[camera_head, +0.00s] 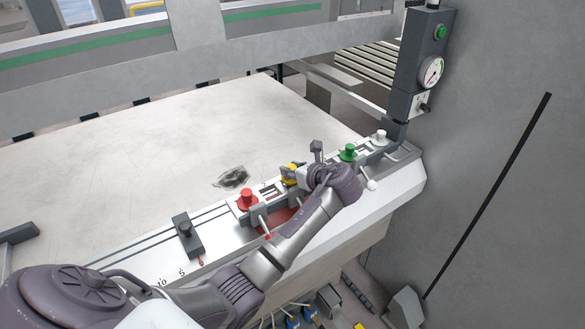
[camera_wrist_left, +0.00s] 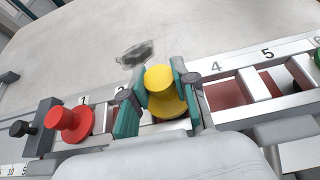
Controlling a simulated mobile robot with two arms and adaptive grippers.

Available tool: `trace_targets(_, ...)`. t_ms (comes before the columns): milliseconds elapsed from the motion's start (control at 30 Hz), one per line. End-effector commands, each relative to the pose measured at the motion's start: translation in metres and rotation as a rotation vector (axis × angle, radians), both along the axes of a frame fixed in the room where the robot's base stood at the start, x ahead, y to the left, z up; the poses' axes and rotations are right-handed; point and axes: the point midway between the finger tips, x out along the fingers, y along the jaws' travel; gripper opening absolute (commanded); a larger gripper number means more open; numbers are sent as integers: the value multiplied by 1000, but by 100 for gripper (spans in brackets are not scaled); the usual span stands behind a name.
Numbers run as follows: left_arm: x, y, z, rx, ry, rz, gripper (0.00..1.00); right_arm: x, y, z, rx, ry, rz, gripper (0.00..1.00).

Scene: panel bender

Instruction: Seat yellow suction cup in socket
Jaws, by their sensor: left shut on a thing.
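The yellow suction cup (camera_head: 291,174) is between the fingers of my left gripper (camera_head: 296,173), above the numbered rail (camera_head: 222,231) along the table's front. In the left wrist view, the yellow cup (camera_wrist_left: 163,92) shows upright, with the teal fingers of my left gripper (camera_wrist_left: 162,104) shut on its two sides. It is over the part of the rail between the marks 2 and 4. Its lower end is hidden, so I cannot tell whether it touches a socket. My right gripper is out of view.
A red cup (camera_head: 247,200) stands on the rail left of the yellow one. A green cup (camera_head: 348,153) and a white cup (camera_head: 379,138) stand to the right. A dark post with a gauge (camera_head: 431,72) rises at the rail's right end. The sheet behind is mostly clear.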

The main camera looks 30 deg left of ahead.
Motion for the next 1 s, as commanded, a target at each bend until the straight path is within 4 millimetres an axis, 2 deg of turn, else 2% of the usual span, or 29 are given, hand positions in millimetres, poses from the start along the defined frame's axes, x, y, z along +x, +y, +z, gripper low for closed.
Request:
trace_targets(33,0,0,0,1,0,0,0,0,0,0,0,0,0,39)
trace_targets(67,0,0,0,0,0,0,33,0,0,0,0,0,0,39)
trace_targets(200,0,0,0,0,0,0,56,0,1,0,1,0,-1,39)
trace_targets(500,0,0,0,0,0,0,57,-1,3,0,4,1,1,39)
trace_targets(633,-3,-8,4,-1,-1,-3,57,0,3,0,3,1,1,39)
trace_targets(767,-10,-27,14,-2,-2,-3,57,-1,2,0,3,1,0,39)
trace_targets(1000,-28,-70,36,-3,-2,-3,57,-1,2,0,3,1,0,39)
